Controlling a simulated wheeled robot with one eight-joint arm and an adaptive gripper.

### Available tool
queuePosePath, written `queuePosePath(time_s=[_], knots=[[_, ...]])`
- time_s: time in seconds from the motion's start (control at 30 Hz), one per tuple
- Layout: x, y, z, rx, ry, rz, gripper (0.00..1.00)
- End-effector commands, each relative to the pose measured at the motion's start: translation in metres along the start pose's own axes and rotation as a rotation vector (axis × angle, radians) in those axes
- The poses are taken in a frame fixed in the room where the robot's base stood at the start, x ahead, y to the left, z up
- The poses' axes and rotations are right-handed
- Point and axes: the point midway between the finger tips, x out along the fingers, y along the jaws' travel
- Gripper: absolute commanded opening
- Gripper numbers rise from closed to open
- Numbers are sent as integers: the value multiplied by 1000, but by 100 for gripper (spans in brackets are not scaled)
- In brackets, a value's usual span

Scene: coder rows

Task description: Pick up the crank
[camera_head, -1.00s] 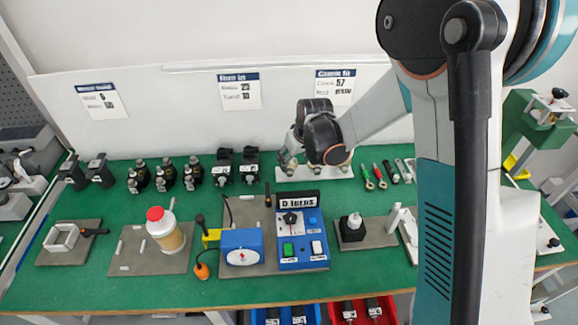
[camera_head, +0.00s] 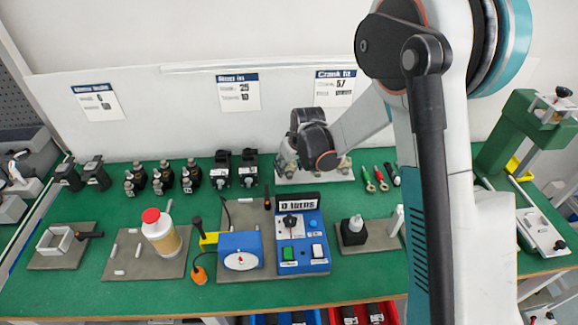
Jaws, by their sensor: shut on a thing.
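My gripper (camera_head: 290,152) is at the back of the green table, by the white plate with small metal parts. My dark wrist joint covers most of it. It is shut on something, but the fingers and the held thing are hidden. I cannot make out the crank for certain. A "Crank fit" sheet (camera_head: 335,88) hangs on the wall behind my wrist. A blue box with a dial (camera_head: 241,250) stands at the front middle, with a yellow part and black knob (camera_head: 200,230) at its left. A blue control box (camera_head: 302,242) marked "turns" is beside it.
A white bottle with a red cap (camera_head: 161,232) stands on a grey plate at left. Dark parts (camera_head: 223,168) line the back. Red and green-handled tools (camera_head: 375,178) lie right of my wrist. A green vise (camera_head: 525,130) is at right. My arm hides part of the table.

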Motion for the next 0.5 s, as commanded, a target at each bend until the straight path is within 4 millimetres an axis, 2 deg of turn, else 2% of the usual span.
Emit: queuePosePath(time_s=[0.27,0.5], knots=[[-15,0,-6,0,0,0,25],[-55,0,-22,0,0,0,25]])
